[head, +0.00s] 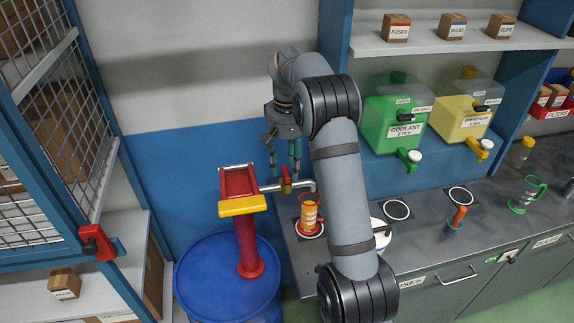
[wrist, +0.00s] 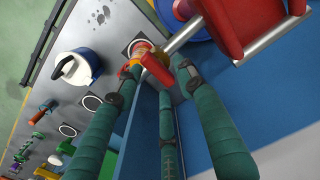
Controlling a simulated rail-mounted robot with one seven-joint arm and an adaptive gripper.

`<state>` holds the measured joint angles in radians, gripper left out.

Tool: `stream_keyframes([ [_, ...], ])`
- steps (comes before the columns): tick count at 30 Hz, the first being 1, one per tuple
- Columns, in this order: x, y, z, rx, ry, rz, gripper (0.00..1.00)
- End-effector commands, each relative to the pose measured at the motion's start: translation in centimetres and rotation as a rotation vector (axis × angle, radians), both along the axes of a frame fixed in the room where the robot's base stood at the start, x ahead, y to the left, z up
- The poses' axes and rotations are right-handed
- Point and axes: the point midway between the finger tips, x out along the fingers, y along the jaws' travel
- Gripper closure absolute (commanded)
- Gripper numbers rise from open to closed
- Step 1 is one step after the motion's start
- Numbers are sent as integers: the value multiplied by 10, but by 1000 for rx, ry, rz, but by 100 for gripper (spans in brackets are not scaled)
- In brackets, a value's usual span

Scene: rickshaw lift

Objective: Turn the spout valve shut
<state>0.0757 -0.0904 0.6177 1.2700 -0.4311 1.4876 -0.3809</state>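A red hand pump (head: 240,186) stands on a blue drum (head: 215,290), and its metal spout (head: 270,188) runs right over the counter. The spout valve has a small red handle (head: 286,180), which stands up across the pipe; it also shows in the wrist view (wrist: 156,70). My gripper (head: 285,172) points down just above the valve. Its green fingers are spread, and in the wrist view (wrist: 157,68) the handle lies between the fingertips with gaps visible. An orange jug (head: 310,212) stands under the spout end.
A green coolant tank (head: 385,120) and a yellow tank (head: 455,120) stand on the right shelf. A white and blue container (wrist: 75,68) sits on the counter near the jug. A mesh cabinet (head: 60,130) stands at left.

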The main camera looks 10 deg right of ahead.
Motion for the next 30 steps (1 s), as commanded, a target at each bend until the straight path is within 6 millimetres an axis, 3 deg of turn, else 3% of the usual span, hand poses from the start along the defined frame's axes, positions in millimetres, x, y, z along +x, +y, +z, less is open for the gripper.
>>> stream_keyframes([
  [11,1,0,8,-1,-2,1,60],
  [21,2,0,75,0,-7,0,60],
  [30,1,-1,110,-4,0,2,60],
])
